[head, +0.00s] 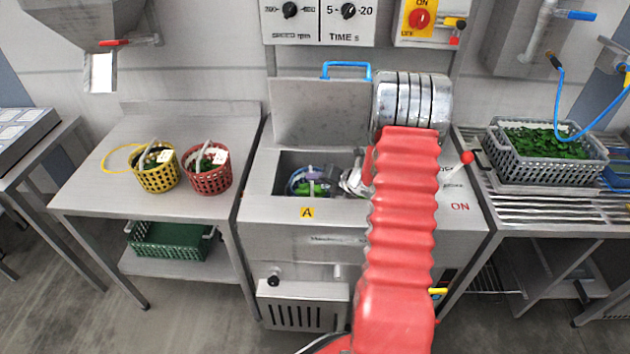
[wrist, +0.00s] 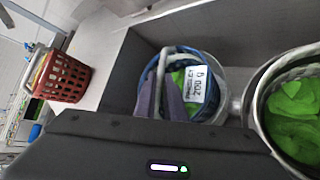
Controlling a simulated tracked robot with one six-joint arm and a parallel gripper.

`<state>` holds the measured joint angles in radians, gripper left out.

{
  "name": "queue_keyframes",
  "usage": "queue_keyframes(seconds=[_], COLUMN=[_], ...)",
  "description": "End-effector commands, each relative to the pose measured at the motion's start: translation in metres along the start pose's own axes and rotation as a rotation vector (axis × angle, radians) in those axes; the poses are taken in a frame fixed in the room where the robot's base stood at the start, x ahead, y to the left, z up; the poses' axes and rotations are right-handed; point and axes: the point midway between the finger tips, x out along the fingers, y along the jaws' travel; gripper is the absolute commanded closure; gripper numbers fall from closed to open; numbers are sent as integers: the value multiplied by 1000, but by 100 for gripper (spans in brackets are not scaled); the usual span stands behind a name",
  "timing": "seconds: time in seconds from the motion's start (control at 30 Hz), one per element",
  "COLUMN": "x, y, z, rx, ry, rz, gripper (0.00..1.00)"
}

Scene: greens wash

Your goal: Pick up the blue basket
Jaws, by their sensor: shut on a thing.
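The blue basket (wrist: 209,66) sits in the grey sunken well of the middle machine, with green leaves and a white "200 g" label showing in the wrist view. In the head view its blue rim (head: 295,178) shows in the well, left of my red arm. My gripper (wrist: 167,88) is at the basket's pale handle, its dark fingers shut on it. The exact grip is partly hidden. The basket looks roughly upright; I cannot tell whether it touches the well floor.
A metal drum with greens (wrist: 258,105) stands close to the basket's right. A yellow basket (head: 157,172) and a red basket (head: 208,174) stand on the left table, a green crate (head: 170,240) below. The raised lid (head: 318,108) is behind the well. A grey crate of greens (head: 548,168) is right.

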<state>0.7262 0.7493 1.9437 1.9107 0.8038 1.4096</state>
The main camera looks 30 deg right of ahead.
Motion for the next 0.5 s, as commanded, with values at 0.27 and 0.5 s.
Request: queue_keyframes(seconds=[0.27, 0.5], x=[-7, -17], y=[9, 23], z=[8, 18], rx=[-2, -2], ry=[-1, -2], rz=[0, 1], gripper=[100, 100])
